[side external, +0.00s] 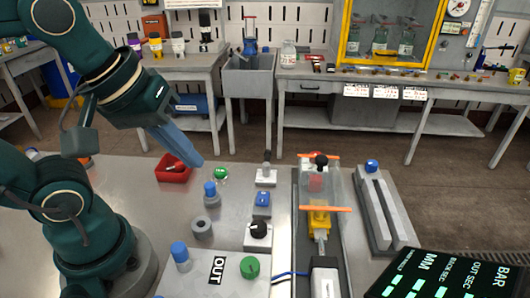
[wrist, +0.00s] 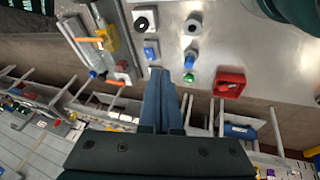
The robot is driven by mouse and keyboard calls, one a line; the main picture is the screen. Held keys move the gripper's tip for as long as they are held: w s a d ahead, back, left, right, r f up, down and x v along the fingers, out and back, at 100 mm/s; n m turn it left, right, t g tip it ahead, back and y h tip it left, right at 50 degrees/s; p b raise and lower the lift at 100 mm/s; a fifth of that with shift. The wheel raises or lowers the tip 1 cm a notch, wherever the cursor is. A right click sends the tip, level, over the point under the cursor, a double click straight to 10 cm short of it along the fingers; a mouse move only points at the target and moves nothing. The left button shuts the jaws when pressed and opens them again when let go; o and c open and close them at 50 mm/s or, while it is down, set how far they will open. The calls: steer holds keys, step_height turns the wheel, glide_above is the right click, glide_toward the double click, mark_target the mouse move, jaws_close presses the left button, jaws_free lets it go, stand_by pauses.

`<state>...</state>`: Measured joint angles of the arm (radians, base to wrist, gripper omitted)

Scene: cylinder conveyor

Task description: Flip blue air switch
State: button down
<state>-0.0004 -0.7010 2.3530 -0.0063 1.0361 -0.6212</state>
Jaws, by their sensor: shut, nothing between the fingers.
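The blue switch (side external: 262,199) sits on a small grey base on the metal table, between a black knob and a small lever switch. It also shows in the wrist view (wrist: 151,53), just beyond my fingertips in the picture. My gripper (side external: 198,162) has blue fingers pressed together with nothing between them. It hangs above the table, left of the blue switch and apart from it in the side view. The closed fingers also show in the wrist view (wrist: 158,75). Which way the switch is tipped is too small to tell.
Around the switch stand a black knob (side external: 258,231), a lever switch (side external: 266,174), a blue-topped cylinder (side external: 210,190), a grey ring (side external: 201,226) and a green button (side external: 220,174). The pneumatic cylinder unit (side external: 319,215) stands to the right.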

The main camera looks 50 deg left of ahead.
steer(key=m, duration=0.2)
steer(key=f+m, duration=0.1)
steer(key=m, duration=0.1)
steer(key=f+m, duration=0.1)
steer(key=m, duration=0.1)
steer(key=shift+s+f, duration=0.25)
steer(key=shift+s, duration=0.05)
steer(key=c, duration=1.4)
jaws_free()
steer(key=shift+w+a+r+m, duration=0.1)
steer(key=shift+w+m, duration=0.05)
steer(key=shift+m, duration=0.25)
steer(key=o, duration=0.8)
steer(key=shift+w+r, duration=0.1)
steer(key=shift+r, duration=0.05)
steer(key=n+g, duration=0.5)
steer(key=n, duration=0.4)
glide_above(263, 196)
step_height(263, 196, down, 8)
steer(key=shift+w+f, duration=0.1)
steer(key=shift+w, duration=0.05)
steer(key=shift+f, duration=2.85)
